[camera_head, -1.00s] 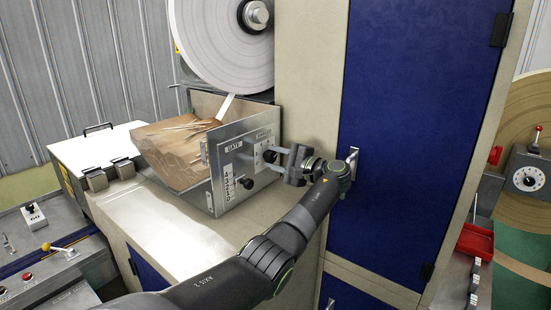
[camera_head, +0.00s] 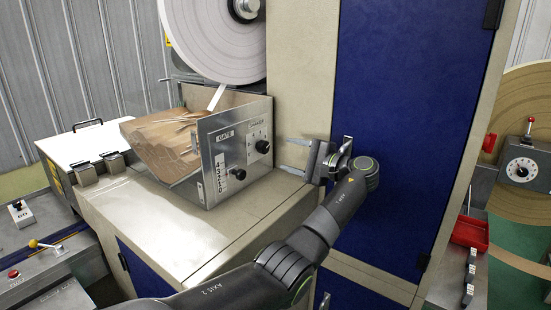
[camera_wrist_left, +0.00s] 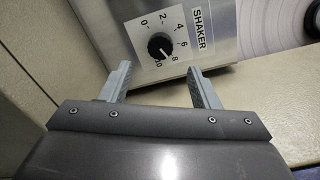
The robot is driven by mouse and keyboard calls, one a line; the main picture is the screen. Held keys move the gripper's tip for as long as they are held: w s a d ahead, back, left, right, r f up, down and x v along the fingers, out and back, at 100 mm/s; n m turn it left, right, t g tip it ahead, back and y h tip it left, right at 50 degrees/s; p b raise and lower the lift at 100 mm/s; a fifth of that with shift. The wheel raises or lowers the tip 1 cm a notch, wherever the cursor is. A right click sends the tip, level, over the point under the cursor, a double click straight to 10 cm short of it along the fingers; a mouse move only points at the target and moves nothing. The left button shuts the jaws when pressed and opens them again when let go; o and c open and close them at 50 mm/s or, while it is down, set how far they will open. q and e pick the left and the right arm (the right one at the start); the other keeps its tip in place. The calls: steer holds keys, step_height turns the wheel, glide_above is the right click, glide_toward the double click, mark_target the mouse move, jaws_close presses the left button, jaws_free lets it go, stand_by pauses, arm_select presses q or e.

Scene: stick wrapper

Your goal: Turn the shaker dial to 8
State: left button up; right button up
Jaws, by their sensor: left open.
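The shaker dial (camera_head: 262,146) is a black knob on the right part of the metal control plate (camera_head: 225,160). In the left wrist view the dial (camera_wrist_left: 160,46) sits under the word SHAKER, inside a printed scale from 0 to 10. Its white mark appears to point to the lower right, at about 8. My left gripper (camera_head: 284,156) is open and empty, to the right of the dial and apart from it. In the left wrist view its two fingers (camera_wrist_left: 160,72) stand apart below the dial. My right gripper is not in view.
The gate knob (camera_head: 239,174) with its own scale is lower on the same plate. Behind the plate is a hopper of wooden sticks (camera_head: 165,140). A white paper roll (camera_head: 213,35) hangs above. A blue cabinet door (camera_head: 405,120) stands behind my left arm.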

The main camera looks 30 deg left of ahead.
arm_select(q)
steer(key=d+b, duration=0.2)
steer(key=d, duration=0.7)
steer(key=shift+s+d+b, duration=0.2)
steer(key=shift+s+b, duration=0.15)
steer(key=shift+s, duration=0.05)
